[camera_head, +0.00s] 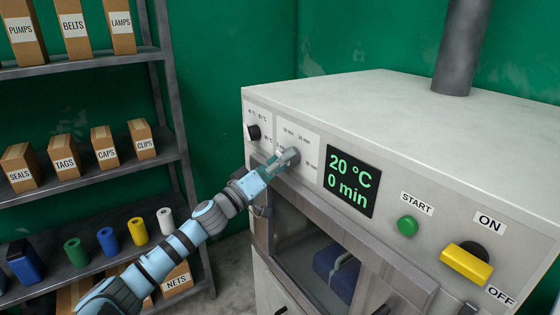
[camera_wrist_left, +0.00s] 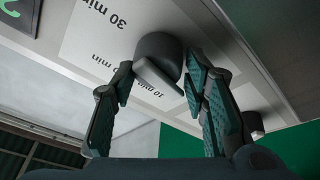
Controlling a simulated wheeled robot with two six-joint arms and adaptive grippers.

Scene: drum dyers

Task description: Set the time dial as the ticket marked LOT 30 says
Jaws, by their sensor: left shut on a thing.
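The time dial (camera_head: 294,154) is a dark grey knob on a pale plate with minute marks on the machine's front. It shows larger in the left wrist view (camera_wrist_left: 157,58), with "30 min" labels around it. My left gripper (camera_head: 284,160) is shut on this dial, with one finger on each side of it in the left wrist view (camera_wrist_left: 160,70). The display (camera_head: 349,181) reads 20 °C and 0 min. I cannot read the dial's exact pointing. No ticket marked LOT 30 is in view. My right gripper is not in view.
A black temperature dial (camera_head: 254,132) sits left of the time dial. A green START button (camera_head: 407,225) and a yellow ON/OFF handle (camera_head: 467,264) are to the right. A window below shows a blue bundle (camera_head: 337,270). A shelf (camera_head: 95,172) with boxes and rolls stands left.

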